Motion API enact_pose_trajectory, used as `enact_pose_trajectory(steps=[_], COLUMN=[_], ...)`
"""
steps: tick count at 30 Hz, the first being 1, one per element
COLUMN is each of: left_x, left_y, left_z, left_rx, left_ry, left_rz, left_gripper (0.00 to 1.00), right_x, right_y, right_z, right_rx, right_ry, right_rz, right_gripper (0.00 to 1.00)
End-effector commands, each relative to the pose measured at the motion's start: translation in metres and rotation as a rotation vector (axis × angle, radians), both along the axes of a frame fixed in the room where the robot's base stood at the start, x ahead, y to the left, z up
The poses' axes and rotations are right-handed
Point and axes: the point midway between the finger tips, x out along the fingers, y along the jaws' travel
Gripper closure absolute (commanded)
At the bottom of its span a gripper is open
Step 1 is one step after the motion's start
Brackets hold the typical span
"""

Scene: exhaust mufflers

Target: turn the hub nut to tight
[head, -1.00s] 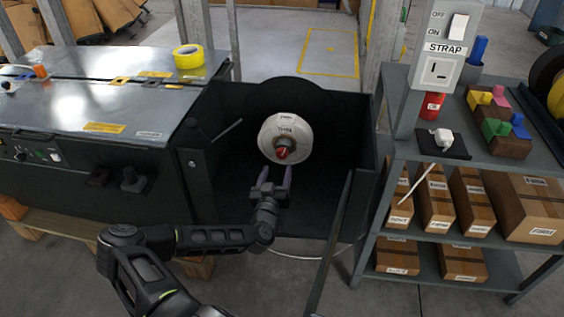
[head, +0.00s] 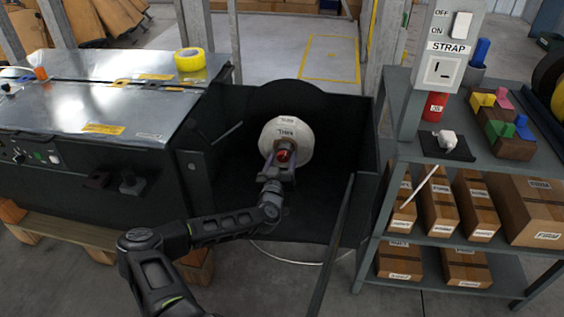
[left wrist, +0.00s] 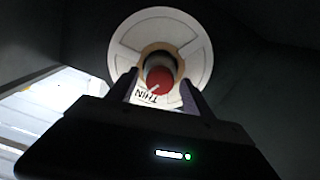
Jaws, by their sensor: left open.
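The hub nut (head: 284,154) is red and sits at the centre of a round white disc (head: 293,133) with printed labels, inside a dark open housing. In the left wrist view the red nut (left wrist: 159,80) shows a pale pointer line at its lower left, toward the word THIN on the disc (left wrist: 193,50). My left gripper (head: 279,160) is open, its fingers on either side of the nut in the head view. In the left wrist view its fingertips (left wrist: 158,86) flank the nut with visible gaps. Whether they touch it cannot be told. My right gripper is not in view.
The dark housing (head: 353,130) has side walls close around the disc. A grey shelf (head: 425,157) with boxes and a strap switch panel (head: 449,50) stands right.

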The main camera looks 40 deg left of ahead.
Motion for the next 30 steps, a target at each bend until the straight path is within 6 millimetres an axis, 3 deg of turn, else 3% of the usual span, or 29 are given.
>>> enact_pose_trajectory(steps=[7,27,30], left_x=[0.0008,0.0005,0.0004], left_y=[0.0001,0.0,0.0001], left_z=[0.0005,0.0004,0.0003], left_rx=[0.0,0.001,0.001], left_ry=[0.0,0.0,0.0], left_rz=[0.0,0.0,0.0], left_gripper=[0.41,0.96,1.0], right_x=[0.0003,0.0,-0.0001], right_y=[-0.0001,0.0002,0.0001], right_z=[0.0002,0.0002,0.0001], right_rx=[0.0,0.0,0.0], right_ry=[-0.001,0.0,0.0], right_rz=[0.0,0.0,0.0], right_gripper=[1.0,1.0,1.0])
